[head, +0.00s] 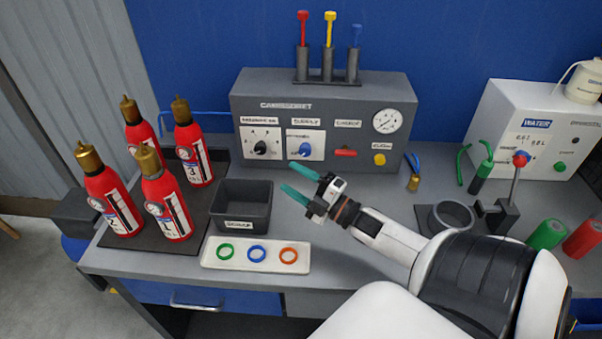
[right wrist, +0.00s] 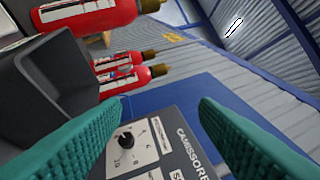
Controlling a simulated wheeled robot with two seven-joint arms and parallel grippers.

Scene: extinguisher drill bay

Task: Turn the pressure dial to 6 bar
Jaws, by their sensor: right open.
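The grey control panel (head: 325,92) stands at the back of the bench. On its left is a white plate with a black dial knob (head: 261,147) and scale marks around it, likely the pressure dial; its numbers are too small to read in the head view. The black knob also shows in the right wrist view (right wrist: 126,140), between the fingers. My right gripper (head: 291,178) is open and empty, with teal fingers. It is in front of the panel, a little right of the black knob and apart from it. My left gripper is not in view.
A blue knob (head: 305,149) sits right of the black one. A dark bin (head: 240,210) stands in front of the panel, left of my gripper. Several red extinguishers (head: 163,195) stand at the left. A white tray (head: 209,262) with three rings lies in front.

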